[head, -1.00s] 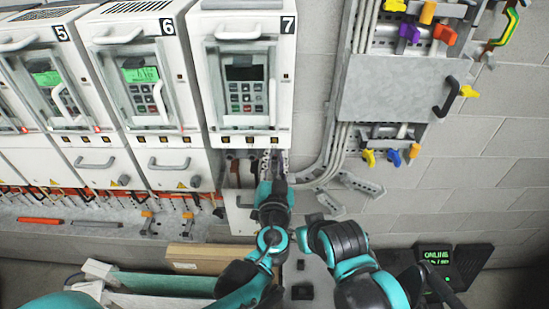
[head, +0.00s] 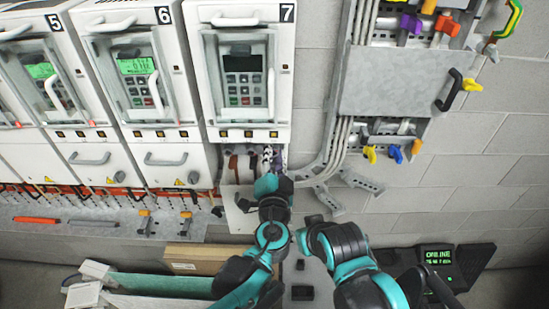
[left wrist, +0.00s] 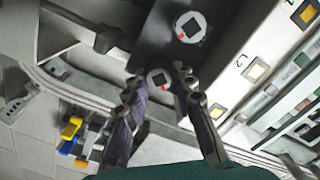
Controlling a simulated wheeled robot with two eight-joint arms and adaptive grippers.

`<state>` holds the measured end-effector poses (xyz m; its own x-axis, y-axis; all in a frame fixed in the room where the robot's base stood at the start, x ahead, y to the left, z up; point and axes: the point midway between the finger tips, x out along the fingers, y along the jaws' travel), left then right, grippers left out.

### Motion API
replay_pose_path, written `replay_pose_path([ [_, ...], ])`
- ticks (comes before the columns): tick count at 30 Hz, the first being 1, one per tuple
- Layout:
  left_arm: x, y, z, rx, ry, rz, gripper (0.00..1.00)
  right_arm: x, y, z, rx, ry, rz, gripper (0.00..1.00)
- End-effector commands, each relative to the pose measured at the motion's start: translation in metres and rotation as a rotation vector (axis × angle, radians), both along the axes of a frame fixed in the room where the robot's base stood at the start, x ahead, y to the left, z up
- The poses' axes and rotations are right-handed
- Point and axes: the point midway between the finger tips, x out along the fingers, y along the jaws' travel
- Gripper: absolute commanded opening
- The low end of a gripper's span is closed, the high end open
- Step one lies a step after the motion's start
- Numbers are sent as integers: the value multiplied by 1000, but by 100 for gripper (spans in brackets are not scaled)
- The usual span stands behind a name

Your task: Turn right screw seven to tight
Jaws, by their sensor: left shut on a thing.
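Drive 7 (head: 243,90) stands at the top middle of the head view, with an open terminal bay below its front. My left gripper (head: 270,158) reaches up into this bay. In the left wrist view its two fingers (left wrist: 160,85) are closed around right screw seven (left wrist: 158,78), a round pale head with a dark square socket and a red mark. Its sides are partly hidden by the fingertips. A second such screw (left wrist: 190,27) sits apart, above it in that view. My right arm shows at the lower middle of the head view, but its gripper cannot be made out.
Drives 6 (head: 145,85) and 5 (head: 52,90) stand to the left. Grey cables (head: 335,150) curve just right of the bay. A grey wall panel (head: 395,82) with coloured handles is at the upper right. A lit console (head: 438,258) stands at the lower right.

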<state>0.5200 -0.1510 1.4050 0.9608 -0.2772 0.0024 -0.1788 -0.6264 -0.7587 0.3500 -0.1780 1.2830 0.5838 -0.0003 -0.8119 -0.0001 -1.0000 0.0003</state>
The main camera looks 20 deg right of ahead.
Motion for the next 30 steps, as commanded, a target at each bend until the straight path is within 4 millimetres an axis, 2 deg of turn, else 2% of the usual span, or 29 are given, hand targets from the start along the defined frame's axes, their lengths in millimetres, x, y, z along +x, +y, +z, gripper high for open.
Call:
replay_pose_path([
  [30, 2, 1, 1, 913, -263, 7, 0, 0, 0, -32, 0, 0, 0, 40],
])
